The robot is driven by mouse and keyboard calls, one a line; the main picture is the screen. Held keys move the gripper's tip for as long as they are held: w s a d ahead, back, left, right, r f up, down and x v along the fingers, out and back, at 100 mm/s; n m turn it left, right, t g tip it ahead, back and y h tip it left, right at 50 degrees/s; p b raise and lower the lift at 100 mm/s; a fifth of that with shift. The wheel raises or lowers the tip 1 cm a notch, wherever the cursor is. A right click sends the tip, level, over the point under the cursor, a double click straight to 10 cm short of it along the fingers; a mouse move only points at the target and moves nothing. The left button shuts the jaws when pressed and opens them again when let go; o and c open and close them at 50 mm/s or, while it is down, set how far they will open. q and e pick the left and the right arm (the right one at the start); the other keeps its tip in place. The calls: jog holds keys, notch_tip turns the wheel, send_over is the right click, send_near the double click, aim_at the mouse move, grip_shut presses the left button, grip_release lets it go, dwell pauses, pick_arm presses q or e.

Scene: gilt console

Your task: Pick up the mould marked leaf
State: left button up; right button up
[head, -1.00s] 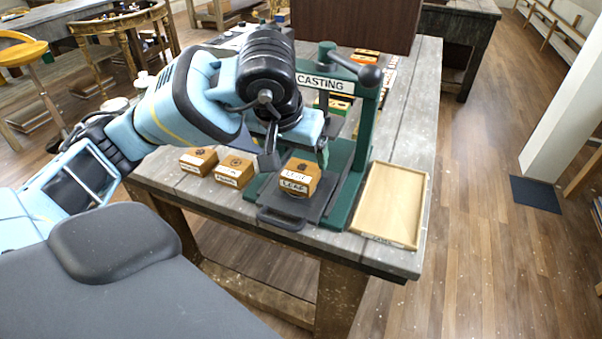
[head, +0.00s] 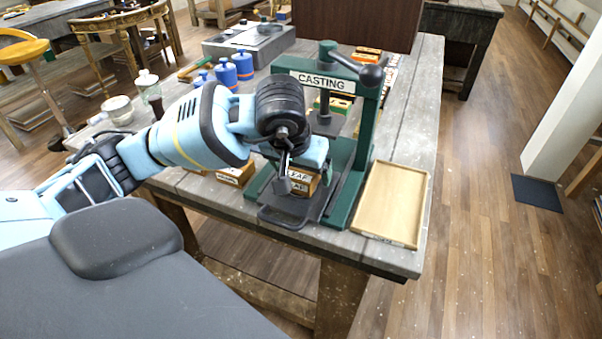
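The mould marked leaf (head: 300,187) is a small orange-brown block with white labels. It sits on the dark bed of the green casting press (head: 364,150), under the press's raised screw. My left gripper (head: 304,176) is down over the mould, with one finger in front of its left side and the other at its right. The gripper hides the mould's top and part of its labels. I cannot tell whether the fingers touch it. My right gripper is not in view.
Another labelled mould (head: 236,174) stands on the bench left of the press, and one more is mostly hidden behind my arm. A shallow wooden tray (head: 391,203) lies right of the press. Blue jars (head: 243,66) stand behind my arm. The press's frame rises close to my gripper.

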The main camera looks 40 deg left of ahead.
pick_arm(q)
jog(key=c, duration=1)
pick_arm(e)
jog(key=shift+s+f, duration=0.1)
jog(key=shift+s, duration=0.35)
pick_arm(q)
jog(key=shift+r, duration=0.15)
